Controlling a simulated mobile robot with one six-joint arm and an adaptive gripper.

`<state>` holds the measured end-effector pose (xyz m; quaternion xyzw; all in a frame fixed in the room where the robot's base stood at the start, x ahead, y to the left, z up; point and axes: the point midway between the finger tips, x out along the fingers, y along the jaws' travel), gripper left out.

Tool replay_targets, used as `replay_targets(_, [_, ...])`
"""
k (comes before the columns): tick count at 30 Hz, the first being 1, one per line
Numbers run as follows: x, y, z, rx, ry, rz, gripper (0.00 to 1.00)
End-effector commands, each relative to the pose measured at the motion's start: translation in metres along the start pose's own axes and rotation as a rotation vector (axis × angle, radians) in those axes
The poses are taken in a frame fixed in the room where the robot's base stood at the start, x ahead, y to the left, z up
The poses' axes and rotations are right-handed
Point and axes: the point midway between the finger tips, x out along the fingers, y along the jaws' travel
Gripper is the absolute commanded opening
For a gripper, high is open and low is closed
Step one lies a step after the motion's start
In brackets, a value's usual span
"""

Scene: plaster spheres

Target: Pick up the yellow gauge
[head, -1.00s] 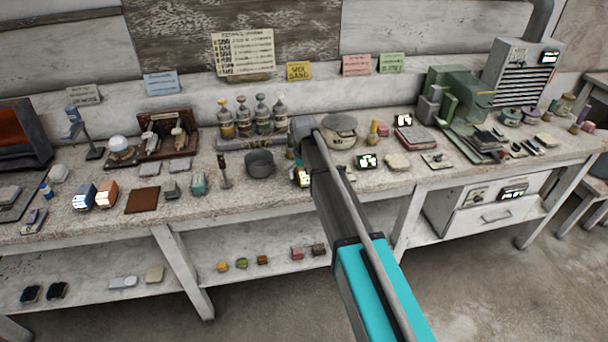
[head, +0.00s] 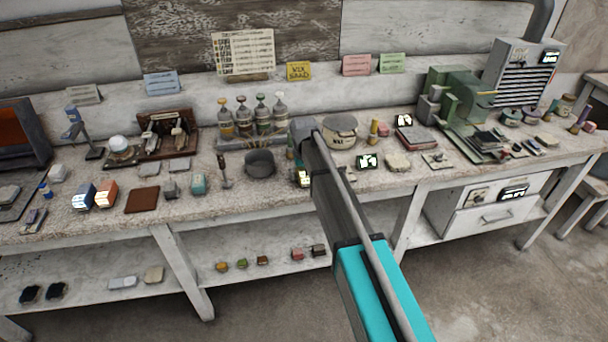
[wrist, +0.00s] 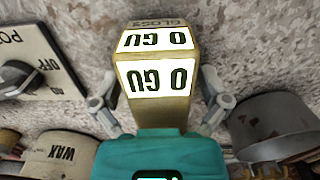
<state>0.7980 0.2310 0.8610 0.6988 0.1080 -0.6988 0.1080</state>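The yellow gauge (wrist: 157,108) is a tan-yellow block with lit white faces reading 0 GU and a dark GLOSS label. In the wrist view it stands between the two fingers of my gripper (wrist: 158,103), one finger close along each side. Whether both fingers press on it cannot be told. In the head view the gauge (head: 303,178) shows as a small lit block at the bench's front part, partly hidden by my arm. My gripper's fingers are hidden behind my arm there.
A dark grey bowl (head: 260,164) stands left of the gauge, and a round WAX tin (head: 340,133) stands behind to the right.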

Motion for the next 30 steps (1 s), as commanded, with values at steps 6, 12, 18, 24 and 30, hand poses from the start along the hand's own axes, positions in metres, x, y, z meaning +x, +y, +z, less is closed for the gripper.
replay_targets(6, [0.0, 0.0, 0.0, 0.0, 0.0, 0.0, 0.44])
replay_targets(12, [0.0, 0.0, 0.0, 0.0, 0.0, 0.0, 0.07])
replay_targets(18, [0.0, 0.0, 0.0, 0.001, 0.0, 0.0, 0.05])
replay_targets(24, [-0.002, 0.001, 0.0, 0.001, 0.0, 0.0, 0.05])
replay_targets(30, [-0.01, 0.001, 0.0, 0.001, 0.0, 0.0, 0.05])
